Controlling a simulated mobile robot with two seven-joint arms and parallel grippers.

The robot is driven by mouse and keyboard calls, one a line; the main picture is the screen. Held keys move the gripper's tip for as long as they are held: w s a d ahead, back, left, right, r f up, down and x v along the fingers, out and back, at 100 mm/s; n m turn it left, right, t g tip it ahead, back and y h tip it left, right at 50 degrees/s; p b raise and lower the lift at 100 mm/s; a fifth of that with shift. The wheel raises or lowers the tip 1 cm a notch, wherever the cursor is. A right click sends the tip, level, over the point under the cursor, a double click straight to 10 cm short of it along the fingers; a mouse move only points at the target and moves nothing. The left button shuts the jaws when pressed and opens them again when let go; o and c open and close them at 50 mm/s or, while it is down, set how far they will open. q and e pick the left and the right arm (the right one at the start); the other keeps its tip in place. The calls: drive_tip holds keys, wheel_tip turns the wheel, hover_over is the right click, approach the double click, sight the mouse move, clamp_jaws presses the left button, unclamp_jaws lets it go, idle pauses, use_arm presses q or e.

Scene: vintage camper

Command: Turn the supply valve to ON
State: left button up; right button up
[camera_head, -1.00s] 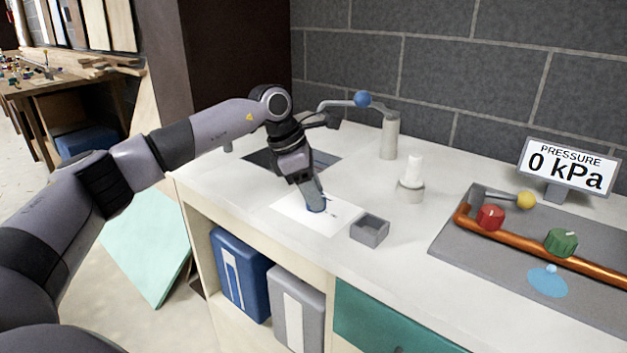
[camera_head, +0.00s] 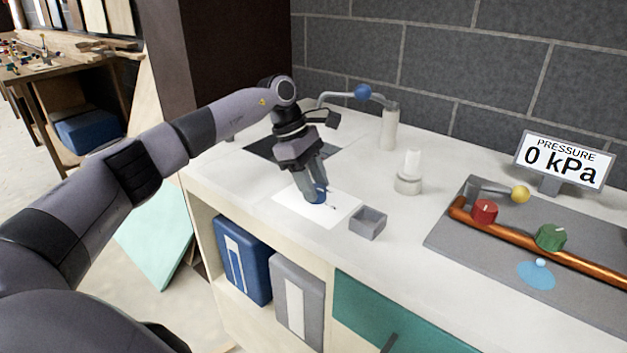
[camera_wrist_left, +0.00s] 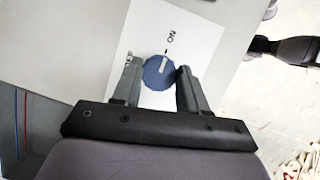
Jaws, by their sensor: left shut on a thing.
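The supply valve is a round blue knob (camera_wrist_left: 159,74) with a pale pointer mark, on a white card (camera_head: 338,214) on the counter. In the left wrist view the mark points roughly toward the ON label (camera_wrist_left: 170,38). Another label at the left is partly hidden by a finger. My left gripper (camera_head: 314,190) points down at the knob, with one finger on each side of it, and is shut on it. In the head view the fingers partly cover the knob (camera_head: 319,192). My right gripper does not show.
A small grey open box (camera_head: 368,223) stands right of the card. A white cylinder (camera_head: 409,180) and a tap with a blue ball (camera_head: 363,91) stand behind. Red (camera_head: 484,211) and green (camera_head: 550,237) knobs, a copper pipe and a "0 kPa" display (camera_head: 563,162) are at the right.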

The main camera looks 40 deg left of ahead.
use_arm(q)
drive_tip(key=shift+r, duration=0.1)
drive_tip(key=o, duration=1)
drive_tip(key=shift+o, duration=0.2)
drive_tip(key=v, duration=0.7)
